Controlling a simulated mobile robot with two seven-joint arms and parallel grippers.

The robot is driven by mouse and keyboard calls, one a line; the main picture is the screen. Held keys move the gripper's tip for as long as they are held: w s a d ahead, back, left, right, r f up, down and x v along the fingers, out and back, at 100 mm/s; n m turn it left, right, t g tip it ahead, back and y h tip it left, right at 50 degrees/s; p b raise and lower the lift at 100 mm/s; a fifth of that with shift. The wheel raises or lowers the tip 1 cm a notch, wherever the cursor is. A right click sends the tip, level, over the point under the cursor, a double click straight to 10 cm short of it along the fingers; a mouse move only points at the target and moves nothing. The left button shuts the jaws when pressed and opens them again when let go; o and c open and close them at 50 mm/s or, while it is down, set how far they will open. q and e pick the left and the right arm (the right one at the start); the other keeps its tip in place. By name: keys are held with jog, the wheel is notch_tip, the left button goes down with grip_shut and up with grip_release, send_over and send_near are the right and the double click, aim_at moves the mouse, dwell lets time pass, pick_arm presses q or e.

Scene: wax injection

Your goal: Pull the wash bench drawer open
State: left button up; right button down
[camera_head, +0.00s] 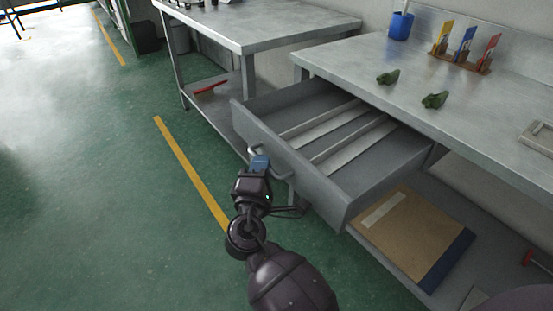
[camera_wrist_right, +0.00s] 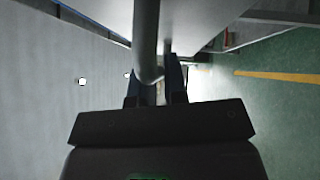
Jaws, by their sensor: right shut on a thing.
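The wash bench drawer (camera_head: 300,155) is pulled out from under the metal bench top (camera_head: 440,95), and its inside with pale strips across the floor shows. My right gripper (camera_head: 260,163) is at the drawer's front, shut on the bar handle (camera_head: 280,172). In the right wrist view the handle (camera_wrist_right: 147,50) runs between the gripper's two fingers (camera_wrist_right: 158,92), beside the drawer front (camera_wrist_right: 195,20). The fingers hide part of the handle in the head view. My left gripper is not in view.
On the bench top are two green objects (camera_head: 388,77), a blue cup (camera_head: 401,25) and a rack (camera_head: 460,62) with coloured tools. A brown board (camera_head: 415,235) lies on the shelf below. Another metal table (camera_head: 255,25) stands behind. Green floor to the left is clear.

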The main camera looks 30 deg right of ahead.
jog(key=shift+a, duration=0.6)
jog(key=c, duration=1.2)
grip_release()
jog(key=shift+o, duration=0.2)
jog(key=shift+s, duration=0.1)
